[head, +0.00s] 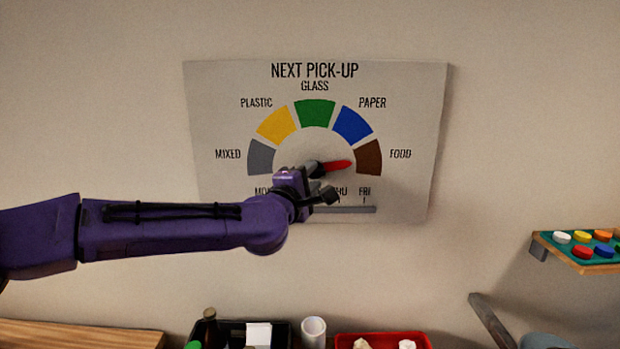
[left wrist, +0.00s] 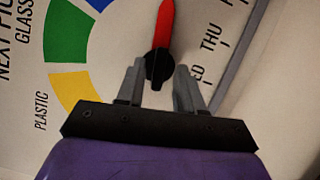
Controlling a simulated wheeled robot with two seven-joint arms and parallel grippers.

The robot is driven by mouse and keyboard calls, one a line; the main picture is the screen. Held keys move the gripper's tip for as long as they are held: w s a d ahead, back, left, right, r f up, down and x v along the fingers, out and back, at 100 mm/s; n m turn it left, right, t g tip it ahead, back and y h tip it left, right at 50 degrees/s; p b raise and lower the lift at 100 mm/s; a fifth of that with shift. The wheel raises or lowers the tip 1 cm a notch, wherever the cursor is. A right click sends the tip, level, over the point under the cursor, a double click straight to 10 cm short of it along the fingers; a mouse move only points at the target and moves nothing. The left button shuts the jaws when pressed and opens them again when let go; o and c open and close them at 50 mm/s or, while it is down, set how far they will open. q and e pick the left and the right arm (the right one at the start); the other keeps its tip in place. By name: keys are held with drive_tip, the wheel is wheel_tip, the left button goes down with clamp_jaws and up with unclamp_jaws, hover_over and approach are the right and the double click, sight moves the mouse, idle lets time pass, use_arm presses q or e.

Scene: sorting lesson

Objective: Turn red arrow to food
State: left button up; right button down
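A white board (head: 215,110) on the wall carries a half-ring dial with grey, yellow, green, blue and brown segments. The red arrow (head: 338,165) points right and slightly up, toward the brown food segment (head: 368,158). In the left wrist view the red arrow (left wrist: 165,28) extends from a black knob (left wrist: 158,66). My left gripper (head: 322,182) is at the dial's centre. In the left wrist view its fingers (left wrist: 159,78) are open, one on each side of the knob's near end, with gaps showing. My left arm hides part of the weekday scale. My right gripper is not in view.
A grey rail (head: 345,210) runs under the weekday scale. A small shelf with coloured discs (head: 582,252) is at the right. Below stand a dark crate (head: 281,335), a white cup (head: 313,331) and a red tray (head: 420,337). The wall around the board is clear.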

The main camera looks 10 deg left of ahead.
use_arm(q)
drive_tip(key=shift+s, duration=0.25)
drive_tip(key=b+v, duration=0.4)
drive_tip(key=v, duration=0.6)
